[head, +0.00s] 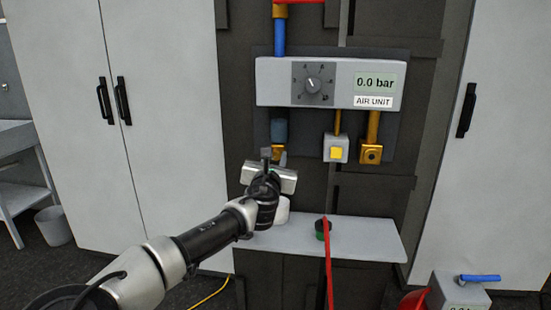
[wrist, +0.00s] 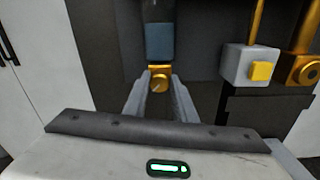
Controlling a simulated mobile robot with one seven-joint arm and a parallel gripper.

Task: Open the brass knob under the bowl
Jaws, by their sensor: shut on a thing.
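The brass knob (wrist: 159,79) sits at the bottom of the dark blue translucent bowl (head: 279,128), under the left side of the air unit. In the wrist view the bowl (wrist: 159,42) is right above the knob. My gripper (wrist: 160,84) has a finger on each side of the knob and is shut on it. In the head view my gripper (head: 267,152) covers part of the knob, and a little brass shows beside the fingers.
The air unit (head: 272,82) has a dial and a display reading 0.0 bar. A yellow button box (head: 336,149) and a brass fitting (head: 371,153) hang to the right. A white shelf (head: 365,238) with a red hose (head: 328,262) lies below.

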